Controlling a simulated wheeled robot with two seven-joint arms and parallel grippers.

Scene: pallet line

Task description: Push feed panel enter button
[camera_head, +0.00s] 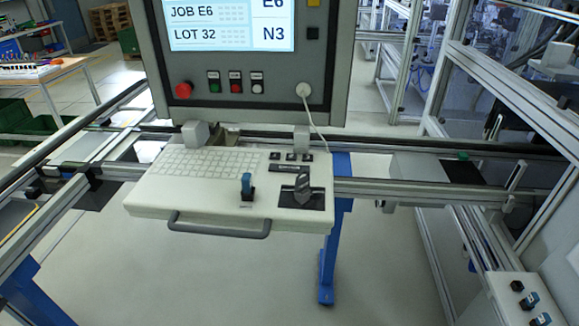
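A white panel (170,205) with a grey front handle (218,231) sits in the middle, below a grey screen cabinet. It carries a pale keyboard (207,162), a few small black buttons (291,156), a wider dark strip (289,168), a blue-topped control (246,184) and a grey lever-like knob (303,188) on a black plate. Labels are too small to read, so I cannot tell which is the enter button. The cabinet face has green (214,87), red (236,87) and white (257,88) push buttons. Neither of my grippers is in view.
A red mushroom button (184,90) and a white cable plug (303,90) are on the cabinet, below its lit screen (228,24). Metal rails (400,192) run either side of the panel. A white control box (528,300) with several controls stands at lower right.

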